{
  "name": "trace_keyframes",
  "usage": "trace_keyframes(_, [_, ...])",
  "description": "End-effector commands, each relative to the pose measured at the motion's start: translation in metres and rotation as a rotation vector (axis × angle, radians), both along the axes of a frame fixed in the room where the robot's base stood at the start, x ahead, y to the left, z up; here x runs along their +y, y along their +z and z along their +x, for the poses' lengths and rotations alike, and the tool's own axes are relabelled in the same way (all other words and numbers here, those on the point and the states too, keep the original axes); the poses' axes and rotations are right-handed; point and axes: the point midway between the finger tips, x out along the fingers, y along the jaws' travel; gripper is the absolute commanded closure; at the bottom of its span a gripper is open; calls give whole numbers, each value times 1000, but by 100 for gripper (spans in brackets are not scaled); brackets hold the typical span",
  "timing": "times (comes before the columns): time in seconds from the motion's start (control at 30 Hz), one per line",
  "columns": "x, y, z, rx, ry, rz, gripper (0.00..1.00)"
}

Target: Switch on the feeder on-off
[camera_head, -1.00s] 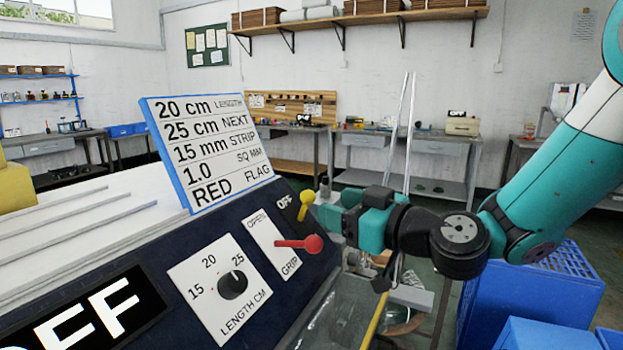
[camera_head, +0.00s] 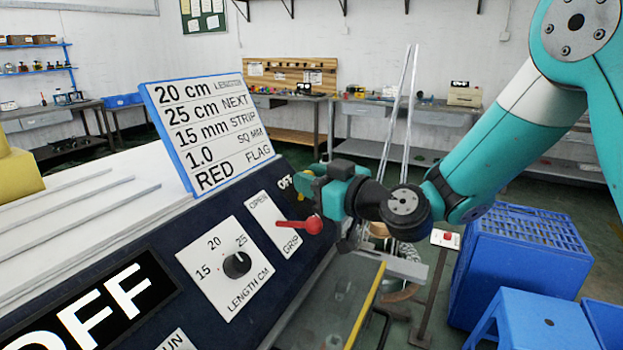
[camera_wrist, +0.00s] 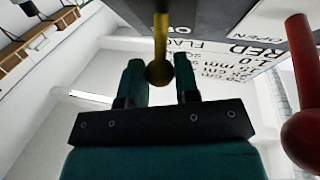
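In the wrist view the yellow lever (camera_wrist: 159,73) comes down between the two fingers of my gripper (camera_wrist: 160,85). The fingers stand apart on either side of the knob; whether they touch it I cannot tell. In the head view my gripper (camera_head: 314,183) is at the lever and hides most of it. The large display (camera_head: 95,310) at lower left reads OFF.
A red-knobbed lever (camera_head: 313,225) on the OPEN/GRIP plate is close below my gripper. A length dial (camera_head: 237,265) is further left. The order board (camera_head: 208,130) stands behind the panel. Blue crates (camera_head: 520,262) are on the floor at right.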

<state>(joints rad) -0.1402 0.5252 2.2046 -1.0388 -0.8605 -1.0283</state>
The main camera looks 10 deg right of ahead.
Motion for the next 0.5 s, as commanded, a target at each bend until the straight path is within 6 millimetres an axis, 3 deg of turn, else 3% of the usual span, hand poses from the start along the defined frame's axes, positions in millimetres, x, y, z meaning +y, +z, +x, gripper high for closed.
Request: trace_keyframes(0.5, [-6,-13,-2,-72,-3,101,94])
